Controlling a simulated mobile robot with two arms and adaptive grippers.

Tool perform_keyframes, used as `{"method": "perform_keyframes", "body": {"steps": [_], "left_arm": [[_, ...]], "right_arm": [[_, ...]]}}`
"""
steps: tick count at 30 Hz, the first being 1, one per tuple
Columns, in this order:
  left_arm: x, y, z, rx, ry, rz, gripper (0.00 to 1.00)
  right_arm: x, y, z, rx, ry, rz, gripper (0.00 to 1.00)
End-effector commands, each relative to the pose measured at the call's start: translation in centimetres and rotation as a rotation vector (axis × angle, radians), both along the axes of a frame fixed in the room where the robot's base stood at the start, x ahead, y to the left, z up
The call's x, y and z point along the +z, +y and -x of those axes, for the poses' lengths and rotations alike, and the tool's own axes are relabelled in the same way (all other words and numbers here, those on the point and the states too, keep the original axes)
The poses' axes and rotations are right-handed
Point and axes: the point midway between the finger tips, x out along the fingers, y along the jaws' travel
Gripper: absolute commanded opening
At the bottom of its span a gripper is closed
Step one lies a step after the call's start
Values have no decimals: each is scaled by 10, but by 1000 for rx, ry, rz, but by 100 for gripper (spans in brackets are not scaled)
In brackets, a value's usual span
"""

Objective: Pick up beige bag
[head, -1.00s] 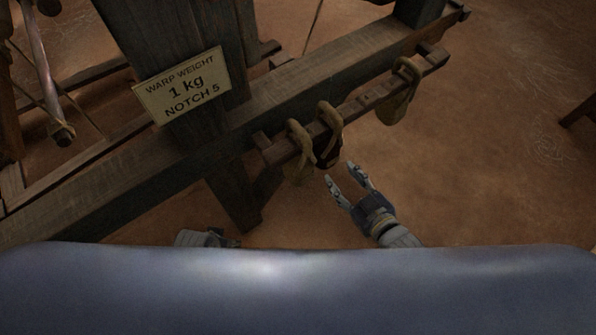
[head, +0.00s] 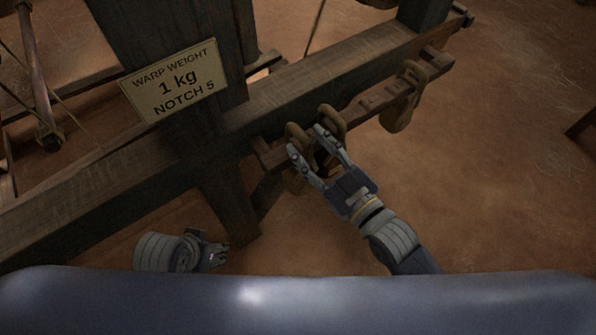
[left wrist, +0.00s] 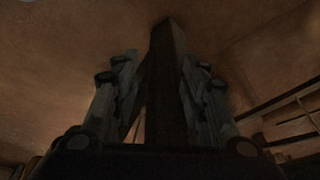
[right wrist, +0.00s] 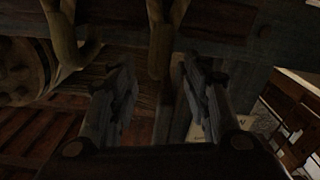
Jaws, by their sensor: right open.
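Three small bags hang by loops from a notched wooden rail (head: 372,106). Another beige-tan bag (head: 398,112) hangs farther right. My right gripper (head: 308,142) is open, its fingertips over the two left bags' loops. In the right wrist view, a loop (right wrist: 160,40) hangs just beyond the gap between its fingers. My left gripper (head: 220,251) is open and empty, low at the left, clear of the bags.
A thick wooden beam (head: 300,98) runs behind the rail and meets an upright post (head: 188,50). A sign (head: 175,82) on the post reads "Warp weight 1 kg notch 5". The earthen floor (head: 500,170) at right is open.

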Motion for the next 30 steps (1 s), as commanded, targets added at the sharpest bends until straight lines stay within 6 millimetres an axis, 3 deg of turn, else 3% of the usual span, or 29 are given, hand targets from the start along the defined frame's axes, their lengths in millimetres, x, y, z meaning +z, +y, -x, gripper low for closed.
{"method": "perform_keyframes", "body": {"steps": [8,13,21,27,30], "left_arm": [[27,2,9,1,-16,0,40],[24,2,9,1,-14,0,40],[25,2,9,1,-14,0,40],[25,2,9,1,-14,0,40],[25,2,9,1,-14,0,40]], "right_arm": [[-4,17,-27,0,-3,-2,45],[-4,27,-40,0,0,0,45],[-3,28,-41,0,0,1,45],[-3,28,-41,0,0,1,0],[-3,28,-41,0,0,1,0]]}}
